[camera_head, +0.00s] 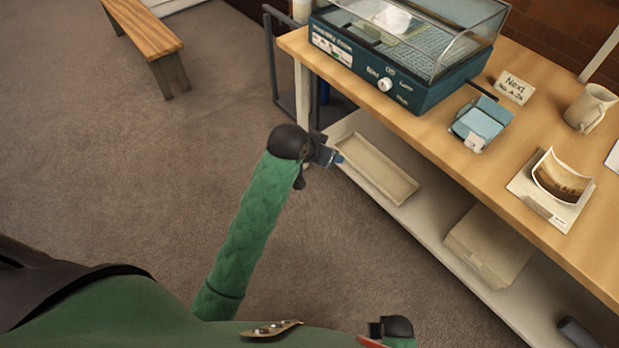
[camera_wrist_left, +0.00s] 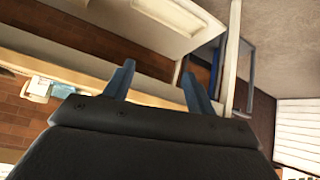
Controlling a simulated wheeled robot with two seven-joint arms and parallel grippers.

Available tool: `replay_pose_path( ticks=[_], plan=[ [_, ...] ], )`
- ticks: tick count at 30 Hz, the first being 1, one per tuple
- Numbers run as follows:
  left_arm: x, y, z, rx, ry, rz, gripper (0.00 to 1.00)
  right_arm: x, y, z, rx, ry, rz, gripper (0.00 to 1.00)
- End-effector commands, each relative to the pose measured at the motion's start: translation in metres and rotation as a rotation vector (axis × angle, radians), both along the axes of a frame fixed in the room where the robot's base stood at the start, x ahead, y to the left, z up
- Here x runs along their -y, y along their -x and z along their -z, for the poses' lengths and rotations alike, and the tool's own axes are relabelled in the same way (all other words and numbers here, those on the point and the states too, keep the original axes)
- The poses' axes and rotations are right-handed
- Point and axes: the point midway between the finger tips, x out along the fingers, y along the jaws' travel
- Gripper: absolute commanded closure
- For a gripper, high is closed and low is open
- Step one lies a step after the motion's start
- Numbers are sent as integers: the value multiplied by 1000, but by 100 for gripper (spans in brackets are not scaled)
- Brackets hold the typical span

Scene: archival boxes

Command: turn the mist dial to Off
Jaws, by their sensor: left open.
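The mist dial (camera_head: 385,85) is a small round white knob on the front of a dark teal cabinet (camera_head: 432,97) with a clear lid, on the wooden table. Small white labels surround the knob; I cannot tell surely which one it points to. My left gripper (camera_head: 337,157) is below and left of the dial, in front of the table and lower shelf, well apart from the cabinet. In the left wrist view its two blue fingers (camera_wrist_left: 158,82) are spread with nothing between them. My right gripper (camera_head: 378,328) shows partly at the bottom edge; its fingers are unclear.
The wooden table (camera_head: 440,148) also holds a blue object (camera_head: 482,122), a sign card (camera_head: 514,87), a mug (camera_head: 590,108) and a curved photo (camera_head: 562,177). A shallow tray (camera_head: 376,170) and a box (camera_head: 488,246) sit on the lower shelf. The floor at left is clear up to a bench (camera_head: 148,30).

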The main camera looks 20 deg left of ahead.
Motion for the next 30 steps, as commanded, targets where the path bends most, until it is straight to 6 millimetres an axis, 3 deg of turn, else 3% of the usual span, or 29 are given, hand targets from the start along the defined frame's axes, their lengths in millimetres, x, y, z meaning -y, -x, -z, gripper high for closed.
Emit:
replay_pose_path(
  ticks=[15,30],
  plan=[
    [-23,68,20,-108,-79,-76,44,0,0,-4,0,0,0,100],
    [-26,77,23,-121,-89,-84,44,0,0,-5,0,0,0,100]
  ],
)
